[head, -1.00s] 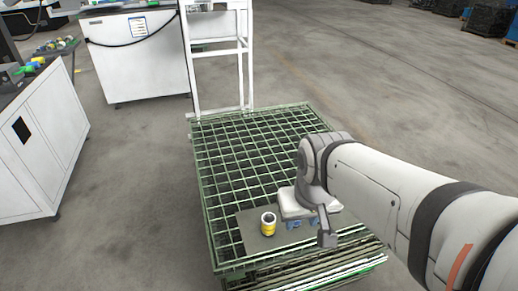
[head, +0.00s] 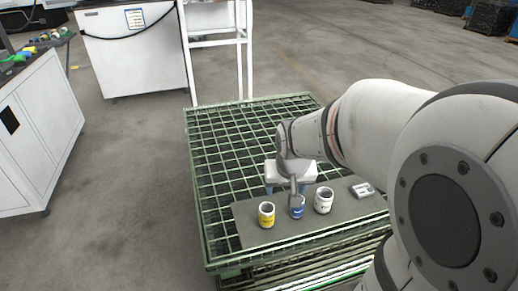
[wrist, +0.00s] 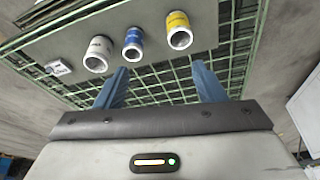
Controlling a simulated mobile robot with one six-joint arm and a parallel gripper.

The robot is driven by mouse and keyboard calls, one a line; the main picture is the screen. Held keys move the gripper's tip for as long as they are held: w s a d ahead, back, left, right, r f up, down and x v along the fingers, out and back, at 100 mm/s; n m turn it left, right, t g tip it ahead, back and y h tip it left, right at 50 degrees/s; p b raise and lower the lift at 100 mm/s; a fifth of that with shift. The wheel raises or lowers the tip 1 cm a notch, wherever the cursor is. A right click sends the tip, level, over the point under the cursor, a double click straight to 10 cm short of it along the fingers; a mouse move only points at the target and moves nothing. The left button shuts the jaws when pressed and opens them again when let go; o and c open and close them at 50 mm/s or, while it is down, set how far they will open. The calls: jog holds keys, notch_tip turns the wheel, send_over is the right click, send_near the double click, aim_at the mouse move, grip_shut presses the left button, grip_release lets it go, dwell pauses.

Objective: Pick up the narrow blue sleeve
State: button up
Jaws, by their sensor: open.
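The narrow blue sleeve (head: 297,208) stands on a grey board (head: 246,225), between a yellow sleeve (head: 266,216) on its left and a wider white sleeve (head: 324,201) on its right. Part of my arm hides its upper part in the head view. In the wrist view the blue sleeve (wrist: 133,40) shows its open end, with the white sleeve (wrist: 98,50) to its left and the yellow sleeve (wrist: 178,26) to its right. My gripper (wrist: 160,75) is open and empty. Its blue fingers are apart from the sleeves, and the blue sleeve lies beyond the left finger.
A small grey-white block (head: 362,190) lies on the board to the right. The board rests on a green mesh crate (head: 225,140) with free mesh behind. White cabinets (head: 35,140) stand at the left, with small colored parts on top.

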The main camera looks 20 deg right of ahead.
jog(key=m+b, duration=0.2)
jog(key=b, duration=0.3)
send_over(295, 214)
jog(key=shift+t+h, duration=0.3)
jog(key=f, duration=1.2)
jog(key=shift+d+f, duration=0.15)
jog(key=shift+d, duration=0.05)
jog(key=b+x, duration=0.2)
jog(key=x, duration=0.5)
jog(key=shift+d+f, duration=0.15)
jog(key=shift+d, duration=0.05)
jog(key=shift+c, duration=0.4)
jog(key=c, duration=1.2)
